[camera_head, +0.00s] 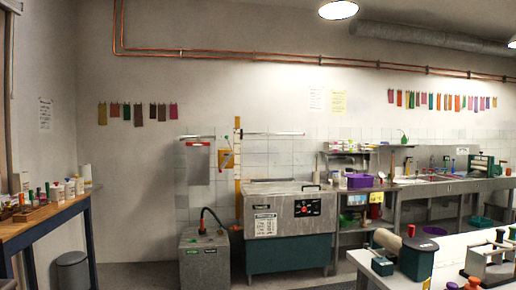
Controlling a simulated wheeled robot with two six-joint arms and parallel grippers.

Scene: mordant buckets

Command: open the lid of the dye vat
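The dye vat (289,228) appears to be the wide steel tank against the back wall. It has a grey front panel with a small dark control panel (307,208) and a white label (265,224), above a dark green base. Its flat top (280,187) looks closed, with a small dark handle (311,187) near the right end. Neither of my grippers is in view.
A smaller grey unit (204,258) with a dark hose stands left of the vat. A shelf with a purple bin (360,181) and a sink counter (440,180) are to the right. A white table (430,275) fills the lower right; a wooden bench (40,225) is at left.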

